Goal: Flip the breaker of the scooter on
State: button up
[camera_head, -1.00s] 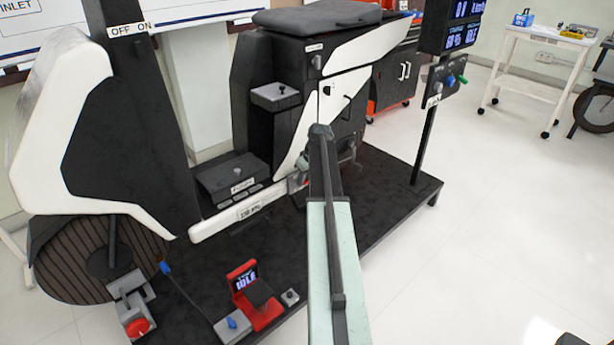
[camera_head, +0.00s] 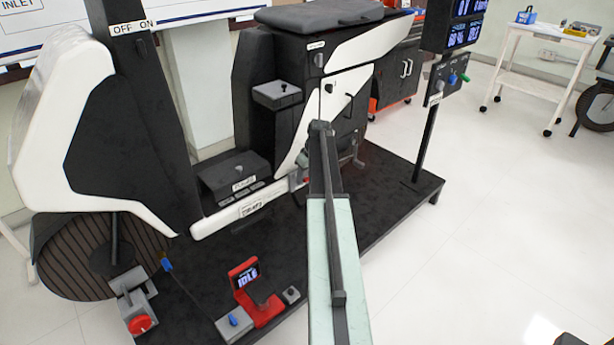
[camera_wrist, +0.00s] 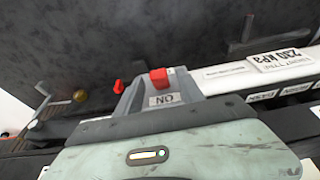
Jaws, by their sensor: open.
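The scooter (camera_head: 85,130), white and black, stands on a dark platform. In the wrist view a grey housing with a red toggle (camera_wrist: 159,77) sits straight ahead of my gripper (camera_wrist: 158,112), with an upside-down ON label (camera_wrist: 164,99) just below the toggle. It looks like the breaker. My gripper is open and its mint-green body fills the bottom of that view; its fingertips are hard to make out, and contact with the toggle cannot be told. In the head view my arm reaches to the scooter's lower middle and hides the gripper and most of this spot.
A red display unit (camera_head: 243,277) and a grey box with a red button (camera_head: 139,322) stand on the platform's near left. A panel post (camera_head: 425,145) rises right of my arm. A white cart (camera_head: 535,85) stands farther right.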

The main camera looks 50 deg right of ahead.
jog(key=p+v, duration=0.7)
jog(key=shift+r, duration=0.4)
jog(key=shift+s, duration=0.1)
